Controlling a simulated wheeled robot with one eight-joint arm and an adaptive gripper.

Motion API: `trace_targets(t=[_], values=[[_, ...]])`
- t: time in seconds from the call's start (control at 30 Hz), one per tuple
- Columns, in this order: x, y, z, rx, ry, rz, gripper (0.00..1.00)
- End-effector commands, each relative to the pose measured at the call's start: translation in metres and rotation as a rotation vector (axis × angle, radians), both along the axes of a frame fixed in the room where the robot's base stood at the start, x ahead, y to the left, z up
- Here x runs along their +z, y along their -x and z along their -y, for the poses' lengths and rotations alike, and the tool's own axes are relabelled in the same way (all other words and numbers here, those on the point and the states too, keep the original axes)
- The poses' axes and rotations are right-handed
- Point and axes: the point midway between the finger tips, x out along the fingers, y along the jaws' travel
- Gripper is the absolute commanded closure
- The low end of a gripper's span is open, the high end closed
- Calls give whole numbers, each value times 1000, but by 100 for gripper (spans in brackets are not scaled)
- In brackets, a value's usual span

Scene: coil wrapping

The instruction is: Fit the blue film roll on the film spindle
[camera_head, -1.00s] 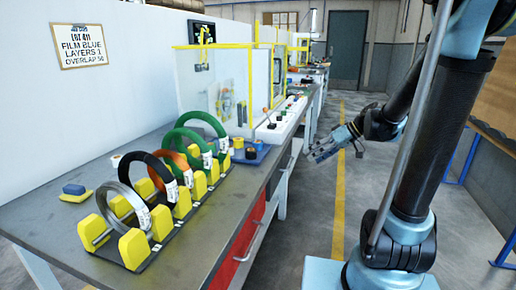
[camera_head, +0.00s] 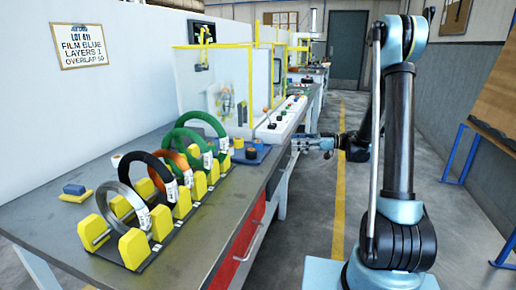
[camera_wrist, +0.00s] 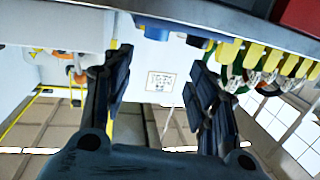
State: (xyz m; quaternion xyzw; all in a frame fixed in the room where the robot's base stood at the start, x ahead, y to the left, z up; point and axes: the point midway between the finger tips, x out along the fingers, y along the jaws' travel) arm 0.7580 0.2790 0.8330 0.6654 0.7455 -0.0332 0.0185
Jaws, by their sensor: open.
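My gripper (camera_head: 299,143) is open and empty at the right edge of the bench, its fingers pointing left. In the wrist view its two fingers (camera_wrist: 158,78) stand apart with nothing between them. A blue holder (camera_head: 262,153) with small black and yellow pieces stands on the bench, left of my gripper and apart from it. A blue part (camera_wrist: 153,28) shows beyond the fingers in the inverted wrist view; I cannot tell whether it is the blue film roll. The wrapping machine (camera_head: 222,97) stands behind the holder; I cannot make out the film spindle.
A yellow rack (camera_head: 134,248) on the bench (camera_head: 195,262) holds several coils, including a green coil (camera_head: 217,122). A blue and yellow block (camera_head: 75,191) lies at left. The wall sign (camera_head: 80,46) reads film blue, layers 1. Floor along the yellow line is clear.

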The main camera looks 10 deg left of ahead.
Motion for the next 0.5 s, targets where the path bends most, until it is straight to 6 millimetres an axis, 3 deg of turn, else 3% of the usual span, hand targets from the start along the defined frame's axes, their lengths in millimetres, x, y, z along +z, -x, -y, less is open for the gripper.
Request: trace_targets(t=[0.17, 0.5], values=[[-3, -2, -6, 7, -26, 22, 47], [-5, 4, -58, 9, -26, 22, 47]])
